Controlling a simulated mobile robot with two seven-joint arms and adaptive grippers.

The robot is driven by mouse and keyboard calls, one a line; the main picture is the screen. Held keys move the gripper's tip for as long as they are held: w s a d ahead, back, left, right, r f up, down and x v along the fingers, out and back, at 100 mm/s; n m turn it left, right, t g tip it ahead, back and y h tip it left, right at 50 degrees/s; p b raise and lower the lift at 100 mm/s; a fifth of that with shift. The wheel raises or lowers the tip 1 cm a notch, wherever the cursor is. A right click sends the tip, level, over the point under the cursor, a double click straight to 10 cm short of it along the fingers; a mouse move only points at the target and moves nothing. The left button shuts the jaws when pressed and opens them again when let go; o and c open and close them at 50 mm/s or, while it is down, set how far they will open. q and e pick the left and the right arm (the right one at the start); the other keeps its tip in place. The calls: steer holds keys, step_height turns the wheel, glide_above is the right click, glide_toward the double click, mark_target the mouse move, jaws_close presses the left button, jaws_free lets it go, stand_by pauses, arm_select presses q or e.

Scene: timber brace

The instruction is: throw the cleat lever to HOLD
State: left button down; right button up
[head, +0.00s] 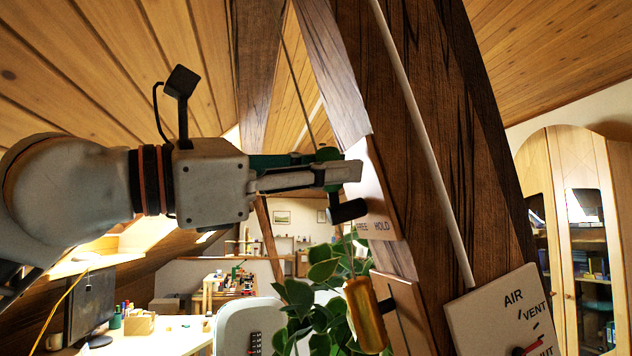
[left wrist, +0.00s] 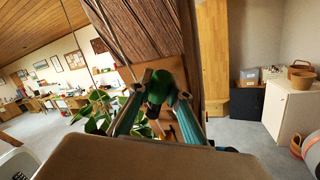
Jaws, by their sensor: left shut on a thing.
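The pale cleat plate (head: 377,222) is on the dark timber post, with FREE lettered at the left and HOLD at the right. A black cylinder (head: 348,210) juts out above the lettering, nearer FREE; I cannot tell whether it is the lever's grip. My left gripper (head: 345,172) is in front of the plate, shut on a round green knob (head: 327,154). In the left wrist view the green knob (left wrist: 160,86) sits between the two fingers (left wrist: 158,100). The fingers hide how the knob joins the cleat. My right gripper is not in view.
A cord (head: 298,85) comes down from the roof behind my gripper. A brass weight (head: 367,315) hangs below the plate, beside a leafy plant (head: 322,290). A white pipe (head: 415,110) runs along the post.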

arm_select(q)
steer(key=shift+s+d+f+m, duration=0.1)
steer(key=shift+s+f+m, duration=0.1)
steer(key=shift+m, duration=0.2)
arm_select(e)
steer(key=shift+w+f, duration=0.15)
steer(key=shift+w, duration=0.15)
arm_select(q)
steer(key=shift+t+b, duration=0.3)
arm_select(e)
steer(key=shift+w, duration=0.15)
arm_select(q)
steer(key=c, duration=2.1)
jaws_free()
steer(key=shift+c, duration=0.2)
steer(key=shift+s+a, duration=0.15)
steer(key=shift+a, duration=0.05)
steer(key=v, duration=1.1)
steer(key=shift+a+f, duration=0.15)
steer(key=shift+a, duration=0.1)
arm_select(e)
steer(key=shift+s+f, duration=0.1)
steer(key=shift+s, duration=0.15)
